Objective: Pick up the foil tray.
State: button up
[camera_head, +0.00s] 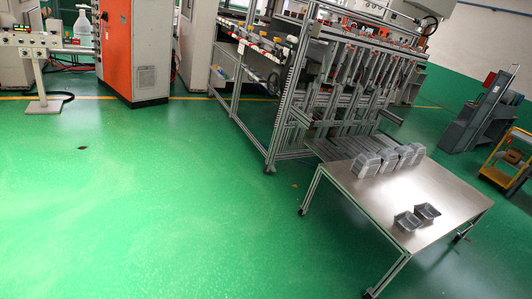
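Two small dark grey foil trays sit apart from the rest on a metal-topped table (385,205) at the lower right. One foil tray (407,222) is nearer the table's front left edge, and the other foil tray (427,212) is close beside it on the right. Several lighter trays stand in a row of stacks (388,160) along the table's far side. They look tilted or nested, and I cannot tell single trays apart. My gripper does not show in this view, and the table is some distance away.
A large aluminium-framed machine (330,85) stands directly behind the table. An orange and white cabinet (130,50) is at the upper left, and a yellow cart (508,158) is at the right edge. The green floor (150,210) left of the table is wide and clear.

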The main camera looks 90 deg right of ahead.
aim_at(407, 222)
jog(key=z, duration=0.9)
jog(key=i, duration=0.1)
jog(key=z, duration=2.7)
jog(key=k, duration=0.9)
jog(key=z, duration=0.2)
jog(key=i, duration=0.9)
jog(key=u, duration=0.05)
